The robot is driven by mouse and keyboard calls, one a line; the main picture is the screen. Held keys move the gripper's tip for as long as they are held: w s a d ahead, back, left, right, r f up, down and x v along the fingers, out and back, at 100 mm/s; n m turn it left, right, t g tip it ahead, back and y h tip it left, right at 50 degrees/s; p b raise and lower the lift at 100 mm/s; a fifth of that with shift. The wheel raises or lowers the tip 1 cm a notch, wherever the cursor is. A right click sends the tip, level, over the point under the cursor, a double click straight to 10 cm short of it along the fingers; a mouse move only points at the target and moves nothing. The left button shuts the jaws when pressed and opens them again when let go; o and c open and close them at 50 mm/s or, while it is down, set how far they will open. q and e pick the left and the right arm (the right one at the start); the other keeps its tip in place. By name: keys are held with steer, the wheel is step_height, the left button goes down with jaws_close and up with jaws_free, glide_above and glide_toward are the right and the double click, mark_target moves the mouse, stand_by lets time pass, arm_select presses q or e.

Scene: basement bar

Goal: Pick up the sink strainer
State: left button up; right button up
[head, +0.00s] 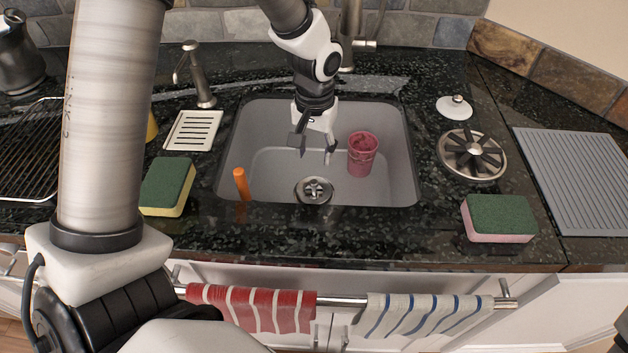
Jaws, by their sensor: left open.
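A small round metal sink strainer (314,190) with a slotted dark centre sits at the drain on the sink floor, near the front wall. I cannot tell whether it is loose or part of the drain. My left gripper (315,151) reaches down into the grey sink (255,128) from above. Its two fingers are apart with nothing between them, above and behind the strainer, not touching it. A larger metal-rimmed disc with dark fins (472,155) lies on the counter right of the sink. My right gripper is not in view.
A pink-red cup (362,154) stands in the sink just right of my left gripper. An orange stick (242,184) leans at the sink's front left. Sponges (168,186) (499,218) lie on both sides. A white knobbed lid (455,107) and grey drying mat (585,180) are right.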

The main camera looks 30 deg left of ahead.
mark_target(314, 181)
arm_select(q)
steer(key=shift+s+d+f, duration=0.15)
steer(key=shift+s+f, duration=0.05)
steer(key=shift+f, duration=0.75)
steer(key=f, duration=0.6)
steer(key=shift+s+d+f+b, duration=0.1)
steer(key=shift+s+d+b, duration=0.1)
steer(key=shift+s+b, duration=0.1)
jaws_close()
